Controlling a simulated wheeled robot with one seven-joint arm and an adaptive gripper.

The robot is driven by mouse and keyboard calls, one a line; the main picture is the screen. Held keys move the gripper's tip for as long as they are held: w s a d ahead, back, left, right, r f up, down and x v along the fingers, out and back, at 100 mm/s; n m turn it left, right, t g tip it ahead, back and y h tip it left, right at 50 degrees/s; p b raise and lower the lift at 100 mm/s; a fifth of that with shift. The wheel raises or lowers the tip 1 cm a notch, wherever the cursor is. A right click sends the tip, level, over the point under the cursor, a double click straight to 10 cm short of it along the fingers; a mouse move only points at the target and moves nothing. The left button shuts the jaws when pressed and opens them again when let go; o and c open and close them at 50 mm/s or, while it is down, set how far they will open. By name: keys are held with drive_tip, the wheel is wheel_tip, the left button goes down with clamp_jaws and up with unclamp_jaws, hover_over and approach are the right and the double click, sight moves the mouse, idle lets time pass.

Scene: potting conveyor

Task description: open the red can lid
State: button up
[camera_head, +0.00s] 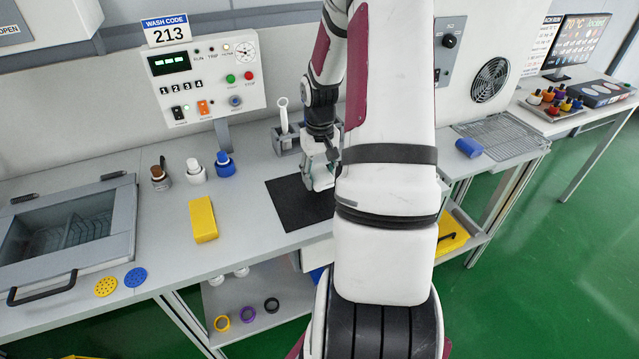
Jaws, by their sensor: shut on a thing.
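My gripper (322,178) is low over the black mat (290,205) on the grey bench, beside my large white arm links. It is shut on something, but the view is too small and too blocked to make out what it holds. I see no red can near it; the arm hides part of the mat and the bench behind. Small bottles, some with red parts, stand on a tray (553,113) on the far right table, too small to tell apart.
A control panel (205,80) stands behind the bench. A blue cylinder (468,147) lies right.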

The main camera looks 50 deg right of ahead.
drive_tip(key=shift+f, duration=1.75)
drive_tip(key=shift+f, duration=0.1)
drive_tip(key=o, duration=1.3)
